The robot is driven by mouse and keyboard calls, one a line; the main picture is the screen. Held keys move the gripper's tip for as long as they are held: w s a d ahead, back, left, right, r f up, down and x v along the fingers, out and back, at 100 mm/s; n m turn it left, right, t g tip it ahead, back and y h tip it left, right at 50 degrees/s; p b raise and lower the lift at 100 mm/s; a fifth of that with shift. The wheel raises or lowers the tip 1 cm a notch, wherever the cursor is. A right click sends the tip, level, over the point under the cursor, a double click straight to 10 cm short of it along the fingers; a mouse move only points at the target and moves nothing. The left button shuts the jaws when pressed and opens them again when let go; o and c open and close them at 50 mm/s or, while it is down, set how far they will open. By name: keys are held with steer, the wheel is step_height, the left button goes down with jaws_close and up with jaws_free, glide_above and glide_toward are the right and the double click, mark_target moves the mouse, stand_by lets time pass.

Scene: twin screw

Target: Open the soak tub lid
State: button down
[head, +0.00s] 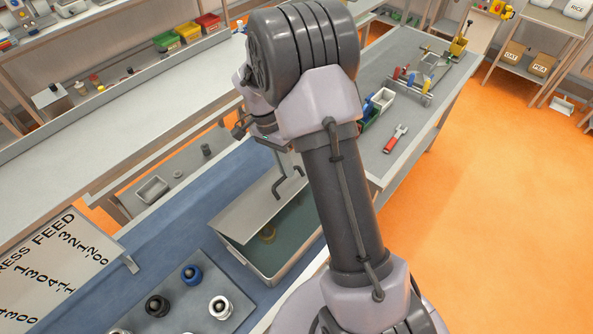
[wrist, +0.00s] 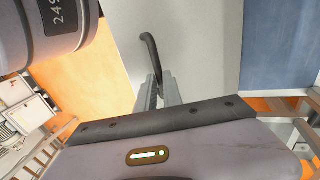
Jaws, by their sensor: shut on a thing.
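The soak tub (head: 292,264) stands on the blue surface left of my arm. The dark bent lid handle (head: 278,188) also shows in the wrist view (wrist: 151,50), in front of the pale lid (wrist: 205,45). My gripper (head: 287,166) is at the handle, and its fingers (wrist: 160,88) are shut on it in the wrist view. My arm hides the tub's right side in the head view.
A grey tray with black (head: 157,305), blue (head: 191,274) and white (head: 220,307) round pieces lies in front of the tub. A lettered board (head: 60,265) is at left. A bench (head: 425,135) with a red-handled tool (head: 395,139) is at right, with open orange floor beyond.

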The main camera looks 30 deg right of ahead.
steer(key=w+a+r+p, duration=0.2)
steer(key=w+r, duration=0.1)
steer(key=w, duration=0.4)
steer(key=shift+a+p, duration=0.35)
steer(key=shift+p, duration=0.05)
steer(key=c, duration=1.6)
jaws_free()
steer(key=shift+o, duration=0.5)
steer(key=shift+w, duration=0.25)
steer(key=shift+s, duration=0.1)
steer(key=shift+r, duration=0.1)
steer(key=p+v, duration=0.3)
steer(key=v, duration=1.4)
